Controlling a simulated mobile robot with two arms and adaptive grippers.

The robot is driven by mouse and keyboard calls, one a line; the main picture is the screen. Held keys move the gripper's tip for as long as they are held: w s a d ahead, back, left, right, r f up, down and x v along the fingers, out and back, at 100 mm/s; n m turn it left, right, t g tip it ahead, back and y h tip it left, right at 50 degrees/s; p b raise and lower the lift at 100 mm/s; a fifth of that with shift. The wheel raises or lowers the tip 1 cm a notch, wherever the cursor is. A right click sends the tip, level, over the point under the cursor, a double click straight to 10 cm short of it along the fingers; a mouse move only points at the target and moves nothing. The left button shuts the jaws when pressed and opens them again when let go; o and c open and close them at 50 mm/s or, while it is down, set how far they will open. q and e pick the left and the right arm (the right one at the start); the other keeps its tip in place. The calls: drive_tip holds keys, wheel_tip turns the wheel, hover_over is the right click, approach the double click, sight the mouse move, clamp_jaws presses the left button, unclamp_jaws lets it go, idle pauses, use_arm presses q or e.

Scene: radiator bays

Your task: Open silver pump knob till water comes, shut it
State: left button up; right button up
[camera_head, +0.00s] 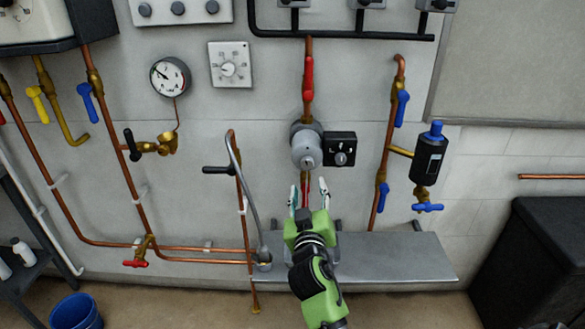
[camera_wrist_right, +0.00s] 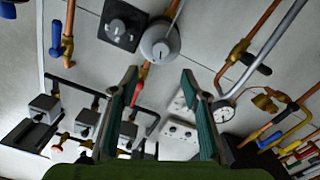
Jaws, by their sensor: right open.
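The silver pump (camera_head: 305,146) is a round grey body on a vertical copper pipe, with a small knob (camera_head: 307,162) at the centre of its face. It also shows in the right wrist view (camera_wrist_right: 148,48). A black box (camera_head: 340,138) with its own grey knob sits just right of it. My right gripper (camera_head: 308,188) is open and empty just below the pump face in the head view, fingers pointing up toward it. In the right wrist view the pump lies beyond the two fingertips (camera_wrist_right: 160,74), apart from them. No water shows at the pump. My left gripper is out of view.
A metal shelf (camera_head: 385,262) runs below the pump. A grey hose (camera_head: 243,190) and black lever (camera_head: 217,170) stand to the left. A copper pipe with blue valves (camera_head: 383,195) and a black canister (camera_head: 430,158) are to the right. A blue bucket (camera_head: 76,312) is at lower left.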

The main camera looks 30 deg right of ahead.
sight(307, 164)
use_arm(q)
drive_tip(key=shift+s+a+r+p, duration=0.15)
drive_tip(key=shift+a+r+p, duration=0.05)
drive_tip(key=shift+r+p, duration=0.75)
use_arm(e)
drive_tip(key=x, duration=1.2)
drive_tip(key=shift+w, duration=0.2)
drive_tip(key=c, duration=1.1)
